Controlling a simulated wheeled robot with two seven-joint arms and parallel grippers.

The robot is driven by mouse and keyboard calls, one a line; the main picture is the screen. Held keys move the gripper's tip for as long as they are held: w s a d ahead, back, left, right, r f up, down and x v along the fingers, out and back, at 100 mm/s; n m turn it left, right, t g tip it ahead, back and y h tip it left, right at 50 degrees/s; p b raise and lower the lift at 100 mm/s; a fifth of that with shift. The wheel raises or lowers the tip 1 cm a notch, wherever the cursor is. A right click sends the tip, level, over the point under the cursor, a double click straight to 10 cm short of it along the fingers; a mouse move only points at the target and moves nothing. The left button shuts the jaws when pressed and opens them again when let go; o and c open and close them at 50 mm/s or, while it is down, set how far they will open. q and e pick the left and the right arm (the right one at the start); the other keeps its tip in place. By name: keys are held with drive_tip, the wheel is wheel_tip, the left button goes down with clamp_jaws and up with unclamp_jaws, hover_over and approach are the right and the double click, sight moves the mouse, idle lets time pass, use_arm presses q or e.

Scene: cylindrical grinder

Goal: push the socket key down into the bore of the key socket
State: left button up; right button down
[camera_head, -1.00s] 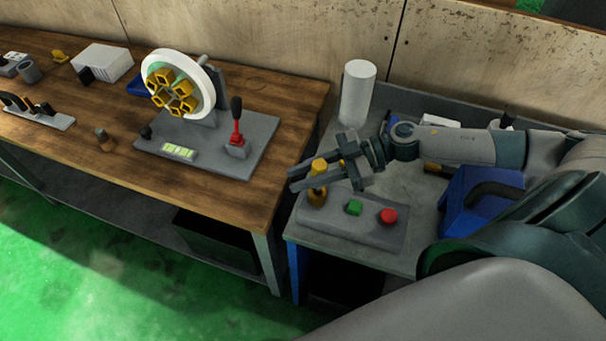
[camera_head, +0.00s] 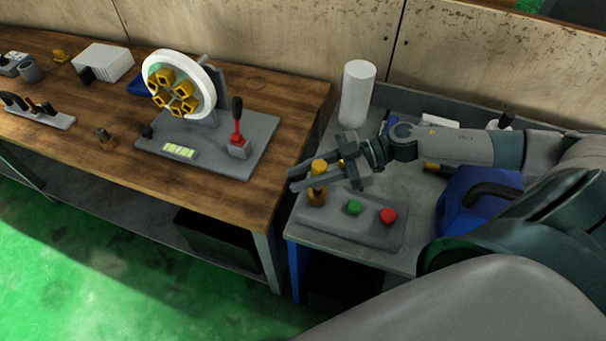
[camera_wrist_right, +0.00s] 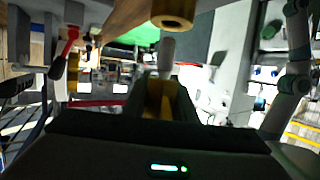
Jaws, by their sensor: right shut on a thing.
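The yellow socket key (camera_head: 319,167) is held in my right gripper (camera_head: 327,177), above the left end of the grey button panel. In the right wrist view its yellow body (camera_wrist_right: 158,98) lies between the fingers, and its grey shank (camera_wrist_right: 167,52) points at the key socket. The key socket (camera_head: 316,199) is a brass-coloured upright collar on the panel. It also shows at the top edge of the right wrist view (camera_wrist_right: 173,20), with a dark bore. The shank's end is close to the collar; I cannot tell whether they touch. My left gripper is out of view.
The panel (camera_head: 375,233) also carries a green button (camera_head: 353,207) and a red button (camera_head: 388,215). A white cylinder (camera_head: 358,93) stands behind the gripper. A blue case (camera_head: 470,197) is to the right. The wooden bench (camera_head: 224,185) with a chuck fixture is to the left.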

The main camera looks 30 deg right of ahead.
drive_tip(key=shift+p, duration=0.85)
idle(0.7)
drive_tip(key=shift+f+b, duration=0.85)
drive_tip(key=shift+f, duration=1)
idle(0.4)
drive_tip(key=shift+s+a+f, duration=0.1)
drive_tip(key=shift+a+f, duration=0.05)
drive_tip(key=shift+f, duration=0.2)
drive_tip(key=shift+s+a+f+b, duration=0.1)
drive_tip(key=shift+a+f+b, duration=0.05)
drive_tip(key=shift+f+b, duration=0.15)
drive_tip(key=shift+f, duration=0.1)
idle(0.4)
drive_tip(key=shift+r+p, duration=0.75)
drive_tip(key=shift+p, duration=0.15)
drive_tip(key=shift+d+r+p, duration=0.15)
drive_tip(key=shift+r+p, duration=0.45)
drive_tip(key=shift+r, duration=0.05)
drive_tip(key=shift+d+r+p, duration=0.15)
drive_tip(key=shift+r+p, duration=0.45)
drive_tip(key=shift+w, duration=0.2)
